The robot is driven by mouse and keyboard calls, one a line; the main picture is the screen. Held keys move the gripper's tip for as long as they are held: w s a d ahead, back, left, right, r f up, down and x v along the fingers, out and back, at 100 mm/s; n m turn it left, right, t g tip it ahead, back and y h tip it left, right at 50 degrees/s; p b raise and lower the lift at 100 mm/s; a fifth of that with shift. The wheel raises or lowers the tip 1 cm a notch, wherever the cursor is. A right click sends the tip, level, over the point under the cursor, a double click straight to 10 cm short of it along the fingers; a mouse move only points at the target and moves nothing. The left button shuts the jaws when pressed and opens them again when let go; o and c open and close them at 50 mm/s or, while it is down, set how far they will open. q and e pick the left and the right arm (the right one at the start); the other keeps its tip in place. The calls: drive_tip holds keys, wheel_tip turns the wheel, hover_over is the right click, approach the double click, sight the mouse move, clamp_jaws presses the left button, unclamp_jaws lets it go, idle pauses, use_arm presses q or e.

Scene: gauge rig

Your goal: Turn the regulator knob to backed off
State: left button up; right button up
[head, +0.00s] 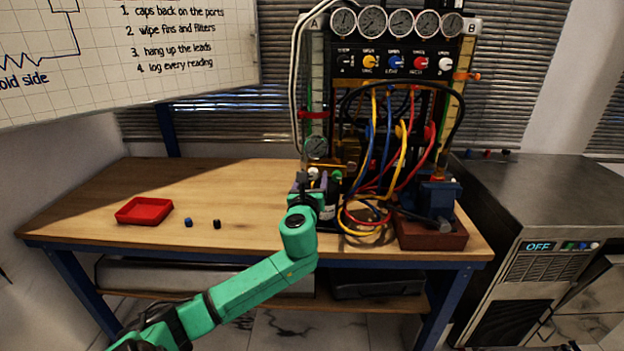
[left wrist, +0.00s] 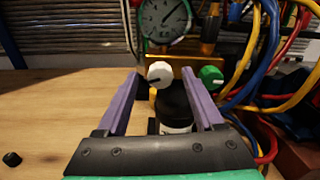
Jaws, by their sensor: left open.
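A white round knob (left wrist: 160,74) with a dark pointer line sits low on the gauge rig, below a round gauge (left wrist: 165,18). The line points left and slightly down in the left wrist view. The white knob also shows in the head view (head: 313,173). A green knob (left wrist: 211,76) with a pale mark is to its right. I cannot tell by label which is the regulator knob. My left gripper (head: 311,182) is open, its purple fingers either side of the white knob's line; contact cannot be told. My right gripper is out of view.
A black bottle (left wrist: 177,104) with a pale label stands between the fingers in the left wrist view. Yellow, blue and red hoses (head: 375,150) hang close on the right. A red tray (head: 145,211) and two small caps lie left; the bench (head: 230,180) there is mostly clear.

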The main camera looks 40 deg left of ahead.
use_arm(q)
clamp_jaws()
